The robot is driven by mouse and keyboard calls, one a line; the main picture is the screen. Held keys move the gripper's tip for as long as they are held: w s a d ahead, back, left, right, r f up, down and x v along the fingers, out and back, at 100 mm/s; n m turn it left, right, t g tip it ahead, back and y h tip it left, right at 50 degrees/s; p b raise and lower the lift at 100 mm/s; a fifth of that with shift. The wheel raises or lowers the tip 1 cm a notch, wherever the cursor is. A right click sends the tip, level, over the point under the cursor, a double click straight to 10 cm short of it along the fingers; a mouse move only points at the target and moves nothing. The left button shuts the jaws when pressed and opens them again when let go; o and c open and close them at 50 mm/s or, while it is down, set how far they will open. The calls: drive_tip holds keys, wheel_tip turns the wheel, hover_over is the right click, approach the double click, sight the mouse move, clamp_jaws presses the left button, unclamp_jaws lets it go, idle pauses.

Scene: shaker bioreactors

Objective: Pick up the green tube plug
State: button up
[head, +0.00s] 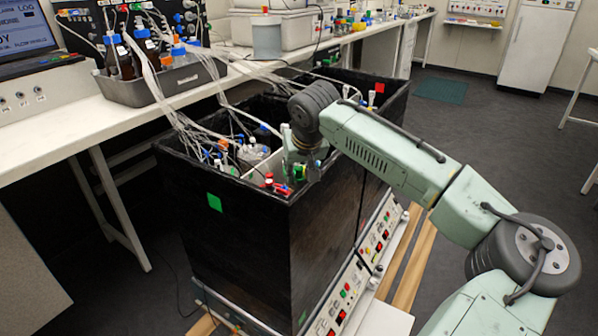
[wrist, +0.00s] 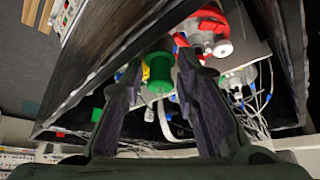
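The green tube plug (wrist: 158,73) is a spool-shaped green piece between the fingertips of my gripper (wrist: 159,75) in the wrist view. The fingers stand apart, one on each side of it, with narrow gaps. I cannot tell whether the plug is level with the tips or just beyond them. In the head view my gripper (head: 303,168) points down at the near right corner of the black shaker box (head: 238,220). A bit of green (head: 300,173) shows beside the fingers there; the rest is hidden by the wrist.
Red clamps or caps (wrist: 205,35) sit close to the right finger in the wrist view. Tubes and wires (head: 205,135) crowd the box interior. The box walls rise close around my gripper. A bench (head: 120,120) with bottles in a grey tray (head: 160,88) stands to the left.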

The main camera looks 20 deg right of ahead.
drive_tip(key=shift+c, duration=0.3)
drive_tip(key=c, duration=0.4)
